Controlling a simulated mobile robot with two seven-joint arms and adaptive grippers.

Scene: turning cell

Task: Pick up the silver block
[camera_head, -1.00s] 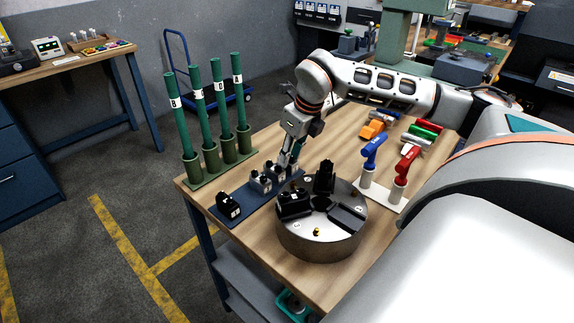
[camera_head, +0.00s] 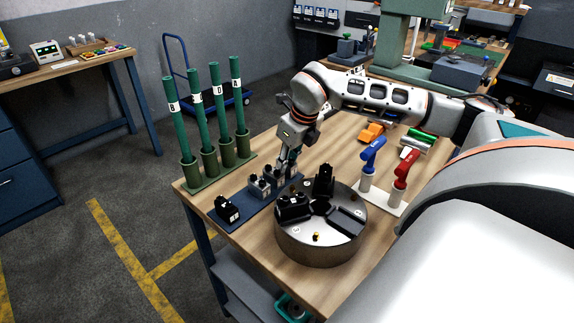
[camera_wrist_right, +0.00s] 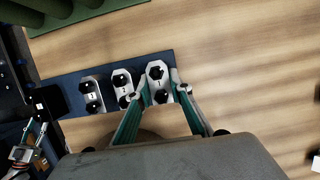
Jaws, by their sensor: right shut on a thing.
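Several small blocks stand on a dark blue mat (camera_head: 242,208) on the wooden table. In the right wrist view three silver blocks with black round screws stand in a row: a left one (camera_wrist_right: 92,93), a middle one (camera_wrist_right: 122,86) and a right one (camera_wrist_right: 158,73). My right gripper (camera_wrist_right: 163,92) is shut on the right silver block, with one finger on each side. In the head view the right gripper (camera_head: 288,168) reaches down to the mat's far end, and its fingers partly hide that block. The block appears to be still at mat level. My left gripper is not in view.
A round chuck (camera_head: 318,242) with black jaws stands close in front of the mat. Green rods stand in a holder (camera_head: 222,168) behind it. A blue-handled tool (camera_head: 371,158) and a red-handled tool (camera_head: 400,178) stand on a white base at the right.

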